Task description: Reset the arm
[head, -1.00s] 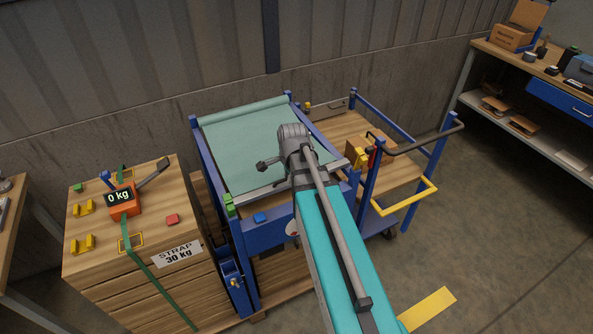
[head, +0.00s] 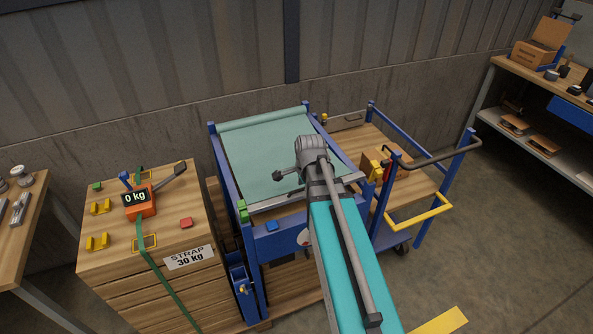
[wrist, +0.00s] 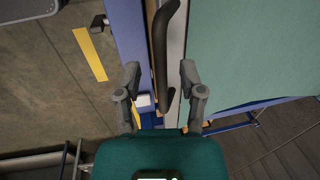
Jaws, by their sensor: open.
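My arm, teal with a grey wrist, reaches over the front of a blue-framed stand with a pale green sheet (head: 265,150) on top. The jaws are hidden behind my own arm in the head view. In the wrist view my gripper (wrist: 160,80) is open, its two grey fingers apart. A dark curved handle (wrist: 161,45) shows between and beyond the fingers; I cannot tell its distance from them. Nothing is seen held. The green sheet (wrist: 255,50) fills the right of the wrist view.
A wooden stack (head: 120,235) with an orange tensioner (head: 140,203) reading 0 kg, a green strap and a "STRAP 30 kg" label stands at the left. A cart (head: 420,185) with blue posts and a black handle stands at the right. A workbench (head: 515,75) is at the far right.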

